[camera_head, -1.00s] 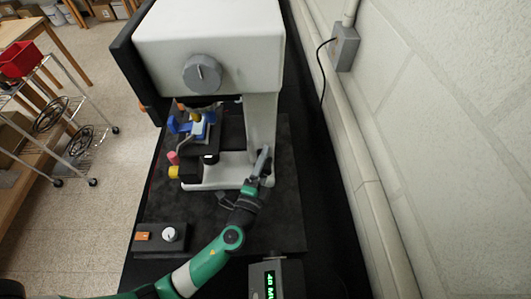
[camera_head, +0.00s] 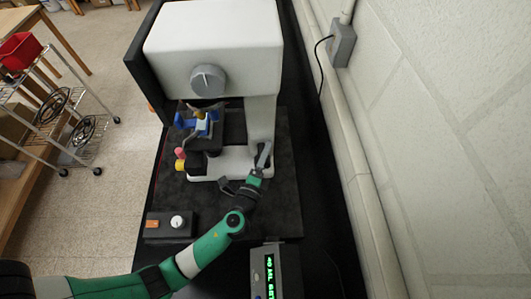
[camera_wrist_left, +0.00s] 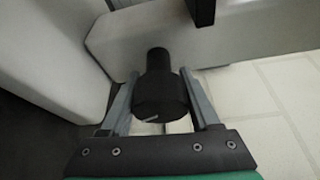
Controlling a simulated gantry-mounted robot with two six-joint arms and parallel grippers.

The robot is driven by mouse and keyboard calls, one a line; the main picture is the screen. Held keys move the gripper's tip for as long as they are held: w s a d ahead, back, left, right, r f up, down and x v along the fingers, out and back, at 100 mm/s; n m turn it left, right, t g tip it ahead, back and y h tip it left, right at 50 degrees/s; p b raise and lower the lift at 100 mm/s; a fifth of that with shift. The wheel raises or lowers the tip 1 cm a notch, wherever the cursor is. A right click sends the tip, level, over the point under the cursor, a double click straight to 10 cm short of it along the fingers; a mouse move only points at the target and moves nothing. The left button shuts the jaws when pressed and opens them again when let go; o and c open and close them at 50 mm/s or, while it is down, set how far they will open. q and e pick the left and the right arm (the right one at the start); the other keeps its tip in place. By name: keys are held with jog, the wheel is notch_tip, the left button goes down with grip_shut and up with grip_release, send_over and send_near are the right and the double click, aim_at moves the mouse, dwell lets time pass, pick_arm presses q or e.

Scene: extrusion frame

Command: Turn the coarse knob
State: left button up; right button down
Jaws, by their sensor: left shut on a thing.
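The coarse knob (camera_wrist_left: 160,96) is a black stepped cylinder with a light mark on its near face, in the left wrist view. It stands out from the pale microscope body. My left gripper (camera_wrist_left: 160,78) has one grey finger on each side of it and is shut on it. In the head view, my left gripper (camera_head: 262,156) is at the lower right of the white microscope (camera_head: 212,38), beside its base and column. The knob is not clearly visible there. My right gripper is not in view.
A grey round dial (camera_head: 208,80) is on the microscope's front. A small control box with a white knob (camera_head: 177,222) stands at the front left. A box with a green display (camera_head: 269,270) is near the front edge. A wall runs along the right.

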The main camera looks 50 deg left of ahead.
pick_arm(q)
jog(key=o, duration=1.3)
jog(key=shift+o, duration=0.2)
jog(key=v, duration=1.1)
jog(key=shift+s+d, duration=0.2)
jog(key=shift+s, duration=0.05)
